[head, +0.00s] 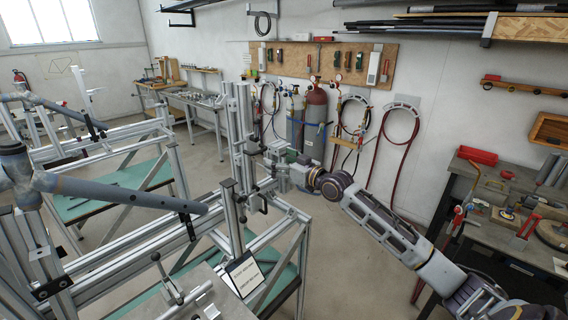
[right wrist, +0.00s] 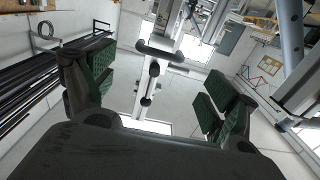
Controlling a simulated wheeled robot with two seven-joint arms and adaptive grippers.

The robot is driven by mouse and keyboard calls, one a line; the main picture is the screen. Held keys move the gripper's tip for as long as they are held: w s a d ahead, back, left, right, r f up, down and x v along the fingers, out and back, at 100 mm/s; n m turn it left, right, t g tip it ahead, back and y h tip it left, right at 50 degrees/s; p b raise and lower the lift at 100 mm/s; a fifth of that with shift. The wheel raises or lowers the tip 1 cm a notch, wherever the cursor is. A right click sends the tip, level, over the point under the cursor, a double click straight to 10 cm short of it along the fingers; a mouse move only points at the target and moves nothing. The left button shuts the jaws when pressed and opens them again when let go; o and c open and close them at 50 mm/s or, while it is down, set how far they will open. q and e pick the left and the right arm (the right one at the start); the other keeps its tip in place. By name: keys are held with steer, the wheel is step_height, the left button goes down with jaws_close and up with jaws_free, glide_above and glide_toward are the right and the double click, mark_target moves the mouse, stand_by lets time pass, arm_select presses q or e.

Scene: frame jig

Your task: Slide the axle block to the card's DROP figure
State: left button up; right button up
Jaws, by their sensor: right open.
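The card (head: 243,273) is white with dark print, standing at the front of the jig; its figures are too small to read. A tall aluminium upright (head: 240,140) rises behind it, with metal fittings and black knobs on it. I cannot clearly tell which fitting is the axle block. My right gripper (head: 277,168) is beside the upright, on its right side, with its jaws apart. In the right wrist view the green-padded fingers of the right gripper (right wrist: 155,82) are spread, with a metal post and a dark rounded bar (right wrist: 160,52) showing beyond them. Nothing is visibly held. My left gripper is out of view.
The aluminium frame (head: 105,255) fills the left front, with a grey-blue tube (head: 120,192) over it. A grey workbench (head: 495,225) with tools stands at right. Gas cylinders (head: 314,120) stand by the back wall. Open floor (head: 335,255) lies between frame and bench.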

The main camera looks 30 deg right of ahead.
steer(key=shift+v, duration=1.05)
steer(key=shift+d+r, duration=0.1)
steer(key=shift+r, duration=0.05)
